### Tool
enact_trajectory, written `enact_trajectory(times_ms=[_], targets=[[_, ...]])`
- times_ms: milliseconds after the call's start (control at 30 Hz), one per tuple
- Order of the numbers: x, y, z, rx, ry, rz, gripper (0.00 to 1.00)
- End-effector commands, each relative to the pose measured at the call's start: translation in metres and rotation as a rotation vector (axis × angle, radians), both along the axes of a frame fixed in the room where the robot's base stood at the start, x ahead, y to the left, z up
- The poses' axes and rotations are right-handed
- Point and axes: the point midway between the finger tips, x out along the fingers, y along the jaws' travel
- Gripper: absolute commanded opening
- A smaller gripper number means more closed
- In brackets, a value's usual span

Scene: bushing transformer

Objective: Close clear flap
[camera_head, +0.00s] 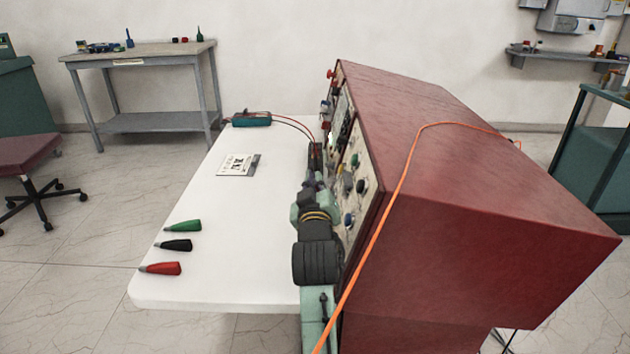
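The red machine (480,190) stands to the right, its control panel (354,185) facing left and seen at a steep angle. The panel carries several knobs and coloured sockets and a display area in its upper part. I cannot make out the clear flap at this angle. My arm reaches up along the panel's left side from the bottom of the picture. My gripper (315,165) is at the arm's far end, close to the panel's middle part. It is small and partly hidden, so I cannot tell its fingers' state or whether it touches the panel.
An orange cable (403,175) hangs over the machine. The white table (215,265) holds green (184,226), black (175,245) and red (161,268) plugs, a label card (238,164) and a teal meter (251,119) with red leads. The table's middle is clear.

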Motion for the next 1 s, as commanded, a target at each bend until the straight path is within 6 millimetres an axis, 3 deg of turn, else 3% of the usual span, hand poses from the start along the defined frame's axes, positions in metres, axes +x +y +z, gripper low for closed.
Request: enact_trajectory(times_ms=[567, 900, 1000], targets=[[0.0005, -0.0008, -0.0008, -0.035, -0.003, -0.001, 0.0], [0.0002, -0.0006, -0.0014, -0.033, -0.001, 0.0, 0.23], [0.0001, -0.0006, -0.0016, -0.033, 0.0, 0.0, 0.23]])
